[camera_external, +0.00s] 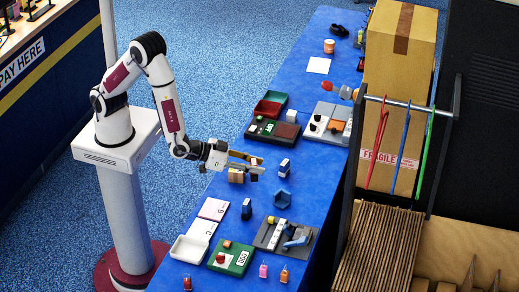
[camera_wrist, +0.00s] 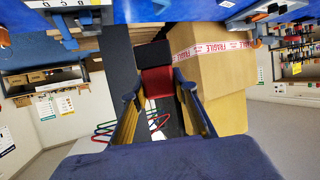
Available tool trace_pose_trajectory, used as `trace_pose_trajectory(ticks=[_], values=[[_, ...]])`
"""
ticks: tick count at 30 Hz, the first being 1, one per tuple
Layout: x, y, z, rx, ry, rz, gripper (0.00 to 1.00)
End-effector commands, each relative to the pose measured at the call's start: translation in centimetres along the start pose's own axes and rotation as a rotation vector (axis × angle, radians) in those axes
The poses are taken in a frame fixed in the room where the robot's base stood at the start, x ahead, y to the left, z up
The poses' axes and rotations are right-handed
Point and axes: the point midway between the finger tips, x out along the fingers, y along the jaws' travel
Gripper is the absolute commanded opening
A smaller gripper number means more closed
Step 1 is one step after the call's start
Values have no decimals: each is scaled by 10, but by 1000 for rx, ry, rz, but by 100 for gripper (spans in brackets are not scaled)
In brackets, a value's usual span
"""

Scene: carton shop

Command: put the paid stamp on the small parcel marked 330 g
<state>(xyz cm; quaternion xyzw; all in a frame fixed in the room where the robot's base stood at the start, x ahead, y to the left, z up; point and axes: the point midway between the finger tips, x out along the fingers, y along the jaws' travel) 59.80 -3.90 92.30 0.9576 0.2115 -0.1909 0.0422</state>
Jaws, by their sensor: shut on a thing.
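My gripper (camera_external: 259,167) is level above the blue table, its yellow-sided fingers pointing right. In the wrist view the fingers (camera_wrist: 160,93) are shut on a block-shaped thing with a red part (camera_wrist: 158,82) and a black part (camera_wrist: 152,54); it looks like a stamp, but no wording shows on it. A small tan block (camera_external: 236,177) shows just below the gripper; I cannot tell whether it is a parcel. No 330 g marking is readable.
A green device (camera_external: 231,258) and a dark one with a green display (camera_external: 268,129) stand on the table. A white tray (camera_external: 189,249) is front left. A tall carton (camera_external: 398,50) and rack border the right side.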

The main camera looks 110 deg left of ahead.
Motion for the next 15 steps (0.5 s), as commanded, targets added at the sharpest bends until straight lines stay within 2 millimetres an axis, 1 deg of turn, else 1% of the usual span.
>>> trace_pose_trajectory(ticks=[1, 6, 15], values=[[1, -9, -4, -16, 1, -33, 6], [2, -43, -11, -66, 2, -154, 6], [-7, -101, -14, -155, 1, -372, 6]])
